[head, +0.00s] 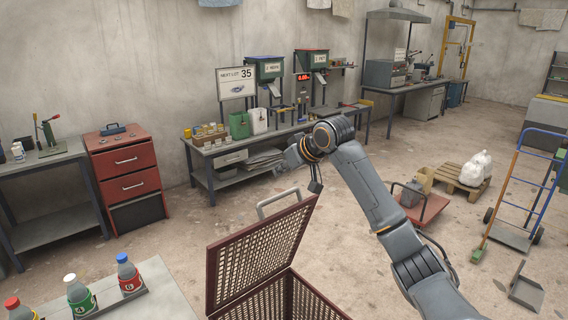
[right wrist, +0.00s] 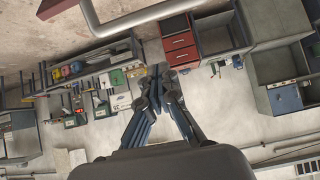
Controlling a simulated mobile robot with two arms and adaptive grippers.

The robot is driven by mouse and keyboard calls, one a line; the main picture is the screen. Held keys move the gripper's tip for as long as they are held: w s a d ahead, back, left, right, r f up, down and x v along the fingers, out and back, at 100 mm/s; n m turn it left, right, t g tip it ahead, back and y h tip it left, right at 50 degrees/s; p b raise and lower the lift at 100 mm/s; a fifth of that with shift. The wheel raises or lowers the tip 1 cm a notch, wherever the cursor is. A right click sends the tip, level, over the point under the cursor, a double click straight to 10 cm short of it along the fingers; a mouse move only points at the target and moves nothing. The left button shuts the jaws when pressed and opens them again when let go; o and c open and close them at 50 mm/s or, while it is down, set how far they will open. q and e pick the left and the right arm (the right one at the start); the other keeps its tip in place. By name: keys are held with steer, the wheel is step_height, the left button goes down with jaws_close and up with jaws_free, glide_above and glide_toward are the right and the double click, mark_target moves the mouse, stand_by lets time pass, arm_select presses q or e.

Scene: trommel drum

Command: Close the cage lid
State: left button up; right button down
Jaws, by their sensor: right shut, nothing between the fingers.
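The cage (head: 312,299) is a dark red perforated metal box at the bottom middle of the head view, cut off by the frame. Its lid (head: 262,252) stands raised and tilted, with a grey bar handle (head: 279,202) on its upper edge. My right gripper (head: 282,168) is above and just beyond the handle, seen small and partly hidden by its wrist. In the right wrist view its fingers (right wrist: 158,74) come together with nothing between them. The handle (right wrist: 140,20) crosses the top of that view, apart from the fingertips. My left gripper is out of view.
Bottles (head: 80,296) stand on a table (head: 165,291) left of the cage. A workbench (head: 225,150) and red drawer cabinet (head: 125,175) line the back wall. A red platform cart (head: 425,206) and blue hand truck (head: 518,190) stand right. Floor between is mostly clear.

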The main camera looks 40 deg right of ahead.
mark_target(280, 194)
steer(key=f+p, duration=0.2)
steer(key=w+f+p, duration=0.1)
steer(key=f, duration=0.2)
steer(key=shift+w+f+p, duration=0.1)
steer(key=shift+f+p, duration=0.1)
steer(key=shift+p, duration=0.2)
steer(key=shift+s+f, duration=0.15)
steer(key=shift+s, duration=0.05)
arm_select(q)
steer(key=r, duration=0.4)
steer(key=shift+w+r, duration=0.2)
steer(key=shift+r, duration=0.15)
arm_select(e)
steer(key=shift+w+a, duration=0.1)
steer(key=shift+w, duration=0.05)
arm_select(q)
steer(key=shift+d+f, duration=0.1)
arm_select(e)
steer(key=shift+f, duration=0.15)
